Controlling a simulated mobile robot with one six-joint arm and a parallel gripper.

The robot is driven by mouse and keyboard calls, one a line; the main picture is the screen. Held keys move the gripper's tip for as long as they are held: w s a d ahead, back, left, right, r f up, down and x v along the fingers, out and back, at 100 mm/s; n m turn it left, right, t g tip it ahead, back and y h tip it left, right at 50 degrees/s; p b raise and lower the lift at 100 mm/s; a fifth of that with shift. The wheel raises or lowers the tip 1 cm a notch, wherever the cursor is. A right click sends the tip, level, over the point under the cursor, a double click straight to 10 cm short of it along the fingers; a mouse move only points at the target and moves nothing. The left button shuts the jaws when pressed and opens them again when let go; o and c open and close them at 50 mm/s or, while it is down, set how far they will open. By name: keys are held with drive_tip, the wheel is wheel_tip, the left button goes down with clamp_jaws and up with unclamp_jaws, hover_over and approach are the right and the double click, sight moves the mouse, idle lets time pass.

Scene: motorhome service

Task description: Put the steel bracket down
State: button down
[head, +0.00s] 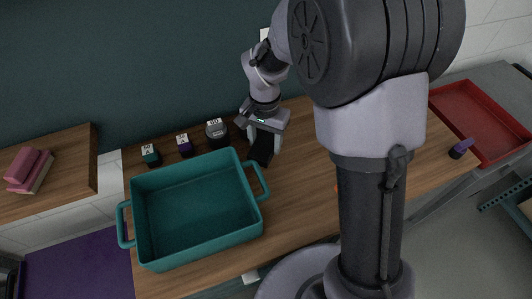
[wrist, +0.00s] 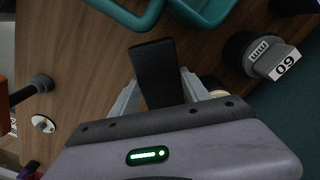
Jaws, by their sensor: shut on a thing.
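My gripper (head: 266,136) is over the wooden table (head: 305,190), just right of the teal bin's back corner. It is shut on a dark, flat, bar-like piece, the steel bracket (head: 261,151). In the wrist view the bracket (wrist: 153,68) stands out between the two grey fingers of my gripper (wrist: 160,85), its wide end pointing away from the palm. Its inner end is hidden by the gripper body. I cannot tell whether its lower end touches the table.
A teal two-handled bin (head: 195,215) stands open and empty at left. Small labelled pieces in teal (head: 151,155), purple (head: 184,145) and grey (head: 216,132) line the back. A red tray (head: 480,120) and a purple-and-black item (head: 461,148) are at right. Bare table lies front-right of my gripper.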

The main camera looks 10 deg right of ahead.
sight(266, 151)
wheel_tip(266, 151, down, 4)
drive_tip(key=shift+f+b, duration=0.2)
drive_tip(key=shift+b, duration=0.6)
drive_tip(key=shift+r, duration=0.15)
drive_tip(key=shift+d, duration=0.1)
drive_tip(key=c, duration=0.5)
unclamp_jaws()
wheel_tip(266, 151, up, 12)
drive_tip(key=p, duration=0.4)
drive_tip(key=shift+f+p, duration=0.2)
drive_tip(key=shift+p, duration=0.2)
drive_tip(key=s+r+t, duration=0.2)
drive_tip(key=s+r, duration=0.2)
drive_tip(key=s, duration=0.2)
drive_tip(key=s+d+r+n+t+y, duration=0.1)
drive_tip(key=s+r+t, duration=0.1)
drive_tip(key=s+r, duration=0.3)
drive_tip(key=s+r+n+t+y, duration=0.1)
drive_tip(key=s+r, duration=0.3)
drive_tip(key=s, duration=0.4)
drive_tip(key=shift+s+d+r+t, duration=0.25)
drive_tip(key=shift+d+r+t, duration=0.05)
drive_tip(key=shift+t, duration=0.1)
